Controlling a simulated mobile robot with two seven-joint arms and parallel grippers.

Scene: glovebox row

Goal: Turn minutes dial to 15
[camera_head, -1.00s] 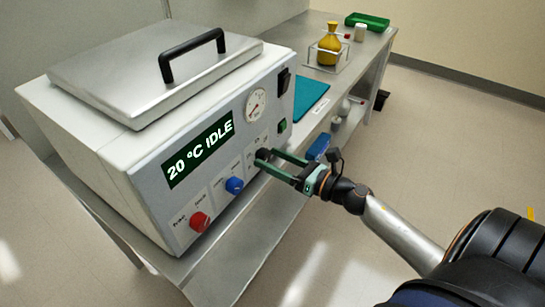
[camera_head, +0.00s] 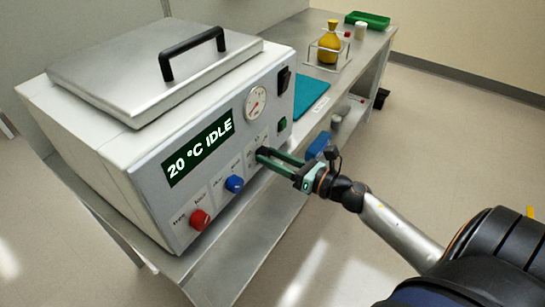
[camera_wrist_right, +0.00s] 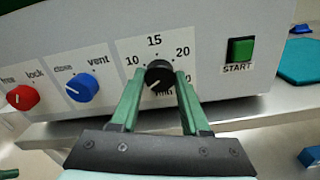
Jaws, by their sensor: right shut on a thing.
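The minutes dial is a black knob (camera_wrist_right: 159,73) on the front panel of a white box-shaped machine (camera_head: 150,130). Around it the labels 10, 15 and 20 can be read, with 15 at the top; the lower labels are partly hidden by my fingers. The knob's white pointer line slants to the lower left, away from 15. My right gripper (camera_wrist_right: 159,82) has its green fingers on both sides of the knob, shut on it. In the head view the right gripper (camera_head: 268,157) covers the knob. My left gripper is not in view.
The red knob (camera_wrist_right: 20,97) and blue knob (camera_wrist_right: 82,88) sit left of the dial, the green START button (camera_wrist_right: 240,49) to its right. The display (camera_head: 199,150) reads 20 °C IDLE. A teal mat (camera_head: 310,94) and a yellow flask (camera_head: 329,45) stand farther along the bench.

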